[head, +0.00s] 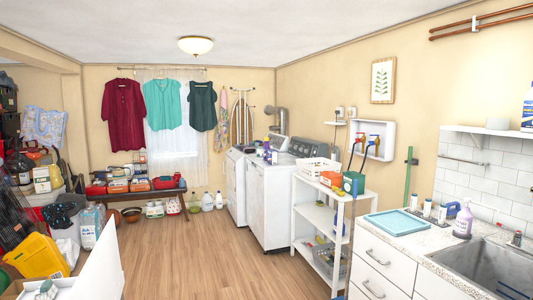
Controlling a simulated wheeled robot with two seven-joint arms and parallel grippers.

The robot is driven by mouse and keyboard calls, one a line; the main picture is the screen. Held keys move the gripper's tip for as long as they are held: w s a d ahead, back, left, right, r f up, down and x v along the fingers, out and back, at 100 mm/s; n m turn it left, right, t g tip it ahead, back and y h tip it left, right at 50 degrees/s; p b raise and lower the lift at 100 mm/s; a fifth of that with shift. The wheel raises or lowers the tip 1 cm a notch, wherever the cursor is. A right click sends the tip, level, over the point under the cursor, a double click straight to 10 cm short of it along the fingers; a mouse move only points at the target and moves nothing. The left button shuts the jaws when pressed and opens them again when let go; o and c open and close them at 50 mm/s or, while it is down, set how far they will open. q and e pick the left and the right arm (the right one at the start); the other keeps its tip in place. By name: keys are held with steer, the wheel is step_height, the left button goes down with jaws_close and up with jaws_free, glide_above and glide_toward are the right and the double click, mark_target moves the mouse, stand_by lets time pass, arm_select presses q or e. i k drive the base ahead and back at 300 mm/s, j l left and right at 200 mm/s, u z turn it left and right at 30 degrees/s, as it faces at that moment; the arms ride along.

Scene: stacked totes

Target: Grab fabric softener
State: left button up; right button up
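I cannot tell for sure which container is the fabric softener. A large blue and white bottle (527,112) stands on the wall shelf at the right edge, cut off by the frame. A pale purple bottle (462,223) stands on the counter beside the sink. Small bottles (268,147) stand on top of the white washer. White and blue jugs (208,202) stand on the floor by the back wall. Neither of my grippers is in view.
The wooden floor (195,258) is clear in the middle. A white shelf cart (320,217) stands between the washer (270,200) and the counter (412,238). Clutter, including a yellow bin (38,256), fills the left side. A low bench (135,192) stands under the window.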

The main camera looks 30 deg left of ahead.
mark_target(265, 147)
steer(key=i+j+u, duration=0.15)
steer(key=i+u, duration=0.2)
steer(key=i, duration=0.2)
steer(key=i+j+u, duration=0.4)
steer(key=i, duration=0.35)
steer(key=i+u, duration=0.45)
steer(key=i, duration=0.3)
steer(key=i+l+u, duration=0.4)
steer(key=i, duration=0.4)
steer(key=i+j, duration=0.1)
steer(key=i, duration=2.2)
steer(key=i+z, duration=0.15)
steer(key=i, duration=0.3)
steer(key=i+j+z, duration=0.15)
steer(key=i, duration=0.3)
steer(key=i+j+z, duration=0.15)
steer(key=i, duration=0.3)
steer(key=i+j+z, duration=0.15)
steer(key=i+j, duration=0.15)
steer(key=i, duration=0.15)
